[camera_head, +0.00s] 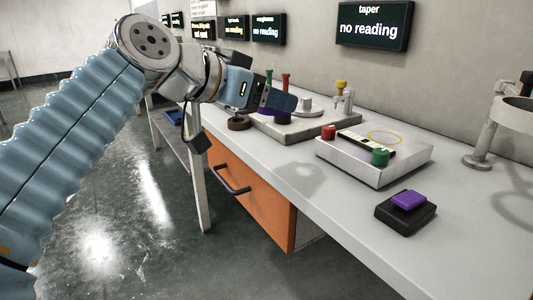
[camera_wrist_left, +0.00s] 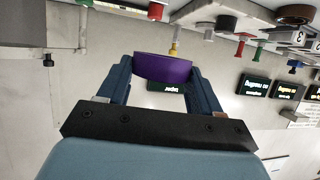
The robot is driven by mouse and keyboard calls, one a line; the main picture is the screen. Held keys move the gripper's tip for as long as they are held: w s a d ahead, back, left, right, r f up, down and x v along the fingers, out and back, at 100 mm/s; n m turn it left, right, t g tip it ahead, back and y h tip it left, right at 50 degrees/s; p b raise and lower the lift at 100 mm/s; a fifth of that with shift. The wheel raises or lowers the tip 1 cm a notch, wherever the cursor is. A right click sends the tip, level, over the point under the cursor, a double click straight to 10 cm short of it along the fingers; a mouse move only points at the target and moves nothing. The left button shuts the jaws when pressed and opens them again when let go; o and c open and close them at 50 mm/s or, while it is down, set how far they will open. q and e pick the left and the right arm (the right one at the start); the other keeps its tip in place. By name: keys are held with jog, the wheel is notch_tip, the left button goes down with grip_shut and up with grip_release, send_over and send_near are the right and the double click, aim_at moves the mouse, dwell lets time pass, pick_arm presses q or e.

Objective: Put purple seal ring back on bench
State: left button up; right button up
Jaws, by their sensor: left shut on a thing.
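My left gripper (camera_head: 280,100) reaches in from the left over the bench (camera_head: 262,157). In the left wrist view its two fingers (camera_wrist_left: 164,84) are shut on the purple seal ring (camera_wrist_left: 162,67), which shows as a thick purple band between the fingertips. In the head view only a little of the purple shows below the fingers, and most of the ring is hidden. The ring appears held above the bench; I cannot tell the exact gap. My right gripper is not in view.
A grey plate with posts stands behind the gripper. A metal block (camera_head: 340,160) with red and green knobs sits to its right. Nearer are a black box (camera_head: 405,216) with a purple top and an orange drawer (camera_head: 245,190). Clear bench lies in front of the plate.

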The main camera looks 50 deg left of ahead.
pick_arm(q)
jog(key=w+a+f, duration=0.2)
jog(key=a+f, duration=0.1)
jog(key=w+a+f, duration=0.2)
jog(key=a+f, duration=0.1)
jog(key=a, duration=0.1)
jog(key=w+a+f+b, duration=0.1)
jog(key=w+a+f, duration=0.1)
jog(key=a+f, duration=0.1)
jog(key=shift+w+a, duration=0.3)
jog(key=shift+w, duration=0.05)
jog(key=shift+w+a+f, duration=0.1)
jog(key=shift+a+f, duration=0.05)
jog(key=shift+f, duration=0.05)
jog(key=shift+w+a+f+b, duration=0.1)
jog(key=shift+a+f+b, duration=0.05)
jog(key=shift+f, duration=0.8)
jog(key=shift+w+a+f+b, duration=0.1)
jog(key=shift+a+f+b, duration=0.05)
jog(key=shift+f, duration=0.8)
jog(key=shift+f, duration=0.2)
jog(key=o, duration=1.2)
